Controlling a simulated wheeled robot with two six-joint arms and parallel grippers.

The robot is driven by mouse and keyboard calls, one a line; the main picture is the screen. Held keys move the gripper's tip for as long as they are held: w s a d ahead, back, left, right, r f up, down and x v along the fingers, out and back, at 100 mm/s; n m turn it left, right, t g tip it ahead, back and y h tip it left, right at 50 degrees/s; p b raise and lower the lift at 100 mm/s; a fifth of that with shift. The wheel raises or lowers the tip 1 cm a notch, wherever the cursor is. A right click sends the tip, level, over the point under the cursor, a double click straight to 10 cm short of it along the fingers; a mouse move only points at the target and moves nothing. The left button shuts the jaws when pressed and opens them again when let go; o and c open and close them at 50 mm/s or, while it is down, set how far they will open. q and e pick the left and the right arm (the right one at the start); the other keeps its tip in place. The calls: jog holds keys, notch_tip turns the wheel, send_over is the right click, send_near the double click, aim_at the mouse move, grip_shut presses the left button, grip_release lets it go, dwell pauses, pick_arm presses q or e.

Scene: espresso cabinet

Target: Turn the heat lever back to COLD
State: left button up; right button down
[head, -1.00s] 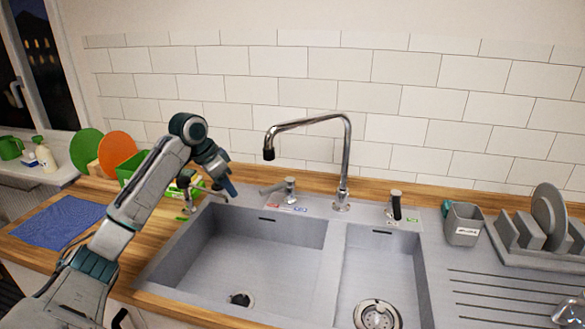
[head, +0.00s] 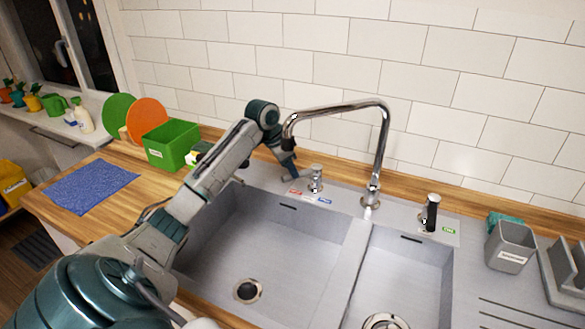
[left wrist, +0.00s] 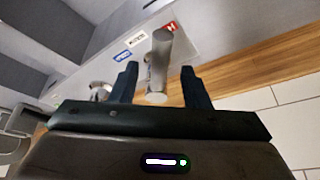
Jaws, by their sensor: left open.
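The heat lever (head: 316,180) is a short metal mixer control on the sink's back ledge, left of the tap. A red label (head: 294,192) and a blue label (head: 325,201) lie in front of it. My left gripper (head: 287,164) is just left of the lever, pointing down, and hides part of that side. In the left wrist view, the lever's metal bar (left wrist: 158,68) stands between the two open fingers (left wrist: 158,72), with gaps on both sides. The blue label (left wrist: 123,56) and the red label (left wrist: 168,27) also show there. My right gripper is out of view.
The tall tap (head: 378,150) stands right of the lever, its spout end close to my left wrist. A green box (head: 172,145) and blue cloth (head: 90,186) lie left. The basins are empty.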

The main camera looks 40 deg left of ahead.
aim_at(302, 174)
pick_arm(q)
jog(key=shift+x, duration=1.35)
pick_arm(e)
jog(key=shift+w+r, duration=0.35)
